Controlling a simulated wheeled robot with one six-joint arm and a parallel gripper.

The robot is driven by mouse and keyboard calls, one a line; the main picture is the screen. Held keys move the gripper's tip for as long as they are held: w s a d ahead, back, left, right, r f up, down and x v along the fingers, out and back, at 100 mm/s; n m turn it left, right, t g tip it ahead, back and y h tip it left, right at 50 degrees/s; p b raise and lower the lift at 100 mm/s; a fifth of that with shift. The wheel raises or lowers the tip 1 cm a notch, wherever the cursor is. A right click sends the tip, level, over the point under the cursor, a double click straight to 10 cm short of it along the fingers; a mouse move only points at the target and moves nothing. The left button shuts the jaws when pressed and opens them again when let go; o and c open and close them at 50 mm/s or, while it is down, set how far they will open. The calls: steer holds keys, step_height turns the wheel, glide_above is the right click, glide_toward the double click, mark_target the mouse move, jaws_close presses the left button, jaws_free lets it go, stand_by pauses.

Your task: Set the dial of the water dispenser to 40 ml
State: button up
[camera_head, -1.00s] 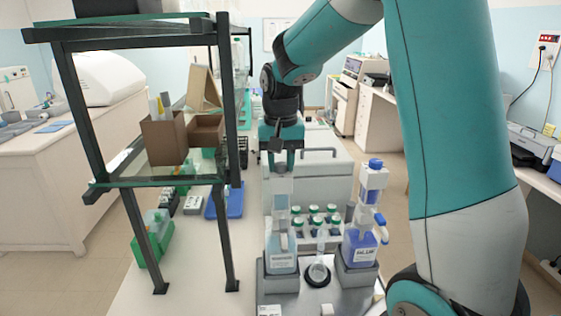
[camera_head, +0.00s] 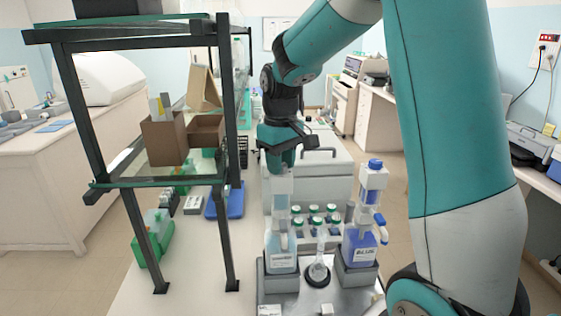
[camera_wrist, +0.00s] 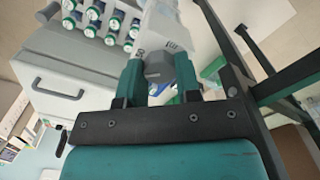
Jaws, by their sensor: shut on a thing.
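The water dispenser (camera_head: 281,250), a bottle of pale clear liquid with a white pump head (camera_head: 281,186), stands upright in the left grey holder on the bench. My gripper (camera_head: 281,168) is over its top, pointing down. In the wrist view the grey dial (camera_wrist: 158,72) sits between the two teal fingers, and my gripper (camera_wrist: 158,60) is shut on it. Small dark marks show on the white head beside the dial, but I cannot read the setting.
A blue-liquid dispenser (camera_head: 360,245) stands close on the right. A flask (camera_head: 318,272) is between the two, with several capped bottles (camera_head: 315,216) behind. A dark-framed glass shelf (camera_head: 229,140) rises on the left.

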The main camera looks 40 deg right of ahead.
steer(key=shift+n, duration=0.5)
steer(key=o, duration=0.9)
step_height(320, 180, up, 17)
steer(key=b, duration=0.3)
steer(key=shift+r, duration=0.2)
